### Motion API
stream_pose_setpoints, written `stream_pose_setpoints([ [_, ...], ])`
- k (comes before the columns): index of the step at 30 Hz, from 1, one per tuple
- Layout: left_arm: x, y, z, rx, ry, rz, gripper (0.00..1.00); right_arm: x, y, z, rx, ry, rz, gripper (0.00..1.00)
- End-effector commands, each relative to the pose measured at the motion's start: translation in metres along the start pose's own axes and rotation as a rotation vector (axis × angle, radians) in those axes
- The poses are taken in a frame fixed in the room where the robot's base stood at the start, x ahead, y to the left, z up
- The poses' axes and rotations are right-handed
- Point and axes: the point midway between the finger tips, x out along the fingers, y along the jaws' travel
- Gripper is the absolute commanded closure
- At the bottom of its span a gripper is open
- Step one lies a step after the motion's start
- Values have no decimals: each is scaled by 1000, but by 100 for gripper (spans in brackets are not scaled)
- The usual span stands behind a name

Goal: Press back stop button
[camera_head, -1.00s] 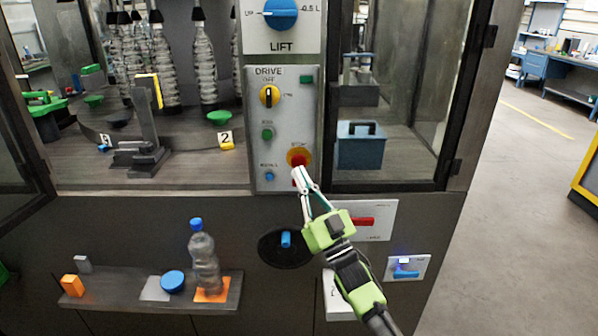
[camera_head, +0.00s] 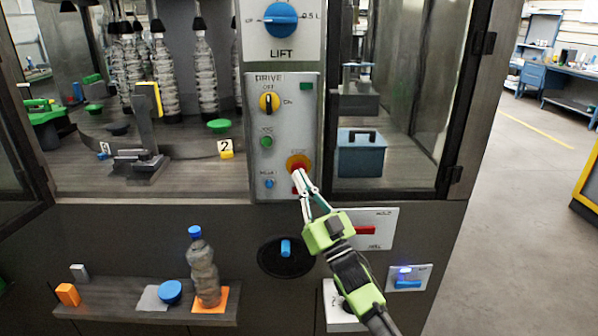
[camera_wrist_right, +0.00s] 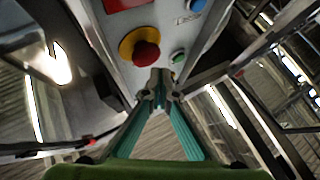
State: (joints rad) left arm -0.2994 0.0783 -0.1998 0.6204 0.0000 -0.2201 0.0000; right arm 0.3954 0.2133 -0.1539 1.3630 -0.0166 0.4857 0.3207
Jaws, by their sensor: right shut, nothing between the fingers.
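The stop button is a red mushroom head on a yellow round base (camera_head: 299,161), at the lower right of the grey drive panel (camera_head: 283,130) in the head view. My right gripper's fingertips (camera_head: 298,178) are just below it and partly hide its red head. In the right wrist view the red button (camera_wrist_right: 146,55) is uncovered, just above and left of the closed fingertips (camera_wrist_right: 157,84). My right gripper is shut with nothing in it. I cannot tell whether the tips touch the button. My left gripper is not in view.
The blue lift knob (camera_head: 282,19) is above. Below are a red handle (camera_head: 366,230) and a shelf (camera_head: 115,302) with a bottle (camera_head: 203,270).

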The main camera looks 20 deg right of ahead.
Motion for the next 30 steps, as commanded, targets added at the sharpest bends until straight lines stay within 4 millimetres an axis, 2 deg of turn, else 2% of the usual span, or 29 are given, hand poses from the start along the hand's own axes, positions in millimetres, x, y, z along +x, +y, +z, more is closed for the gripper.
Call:
stream_pose_setpoints([
  [19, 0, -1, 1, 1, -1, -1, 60, 0, 0, 0, 0, 0, 0, 100],
  [30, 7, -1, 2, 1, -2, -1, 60, 6, 4, 4, 0, 0, 0, 100],
])
